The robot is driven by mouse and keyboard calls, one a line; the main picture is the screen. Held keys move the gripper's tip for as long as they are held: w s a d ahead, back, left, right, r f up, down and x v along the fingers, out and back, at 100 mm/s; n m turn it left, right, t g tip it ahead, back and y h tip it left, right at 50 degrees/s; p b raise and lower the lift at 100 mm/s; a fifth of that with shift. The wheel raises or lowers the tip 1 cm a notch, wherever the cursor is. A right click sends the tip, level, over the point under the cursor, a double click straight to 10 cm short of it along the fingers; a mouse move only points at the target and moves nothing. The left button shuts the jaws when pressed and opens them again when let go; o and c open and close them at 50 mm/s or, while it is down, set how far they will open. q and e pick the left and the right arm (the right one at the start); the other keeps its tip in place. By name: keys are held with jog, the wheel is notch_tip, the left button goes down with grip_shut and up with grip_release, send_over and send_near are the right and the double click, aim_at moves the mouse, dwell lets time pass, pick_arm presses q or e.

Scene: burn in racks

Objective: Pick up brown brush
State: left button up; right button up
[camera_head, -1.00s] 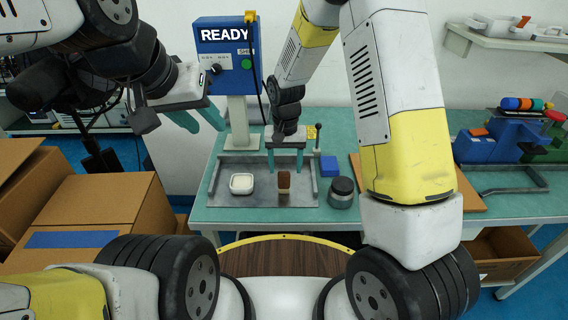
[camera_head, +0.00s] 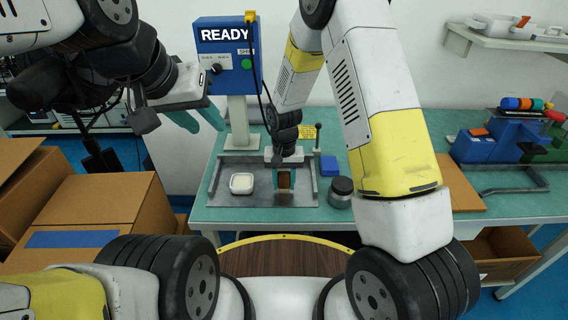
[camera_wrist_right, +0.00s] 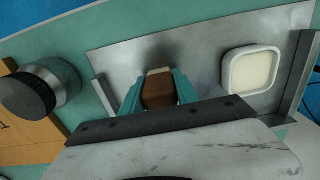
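The brown brush (camera_head: 284,182), with a pale end, is on the grey metal tray (camera_head: 226,201) on the bench. In the right wrist view the brush (camera_wrist_right: 159,93) sits between the two teal fingers of my right gripper (camera_wrist_right: 158,88). The fingers lie close against its two sides, and the gripper looks shut on it. In the head view my right gripper (camera_head: 285,181) is down at the tray around the brush. My left gripper (camera_head: 198,118) is open and empty, left of the READY display and away from the bench.
A white square dish (camera_head: 242,184) lies on the tray left of the brush. A dark-lidded jar (camera_head: 341,193) and a blue block (camera_head: 329,166) stand to the right. The READY display (camera_head: 226,45) stands behind the tray. Cardboard boxes (camera_head: 95,205) are at the left.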

aim_at(284, 175)
grip_shut()
jog(key=shift+r, duration=0.6)
jog(key=shift+s+r, duration=0.3)
jog(key=shift+r, duration=0.35)
jog(key=shift+s+r, duration=0.3)
jog(key=shift+r, duration=0.3)
jog(key=s+r, duration=0.1)
jog(key=s, duration=1.4)
jog(key=shift+r, duration=0.15)
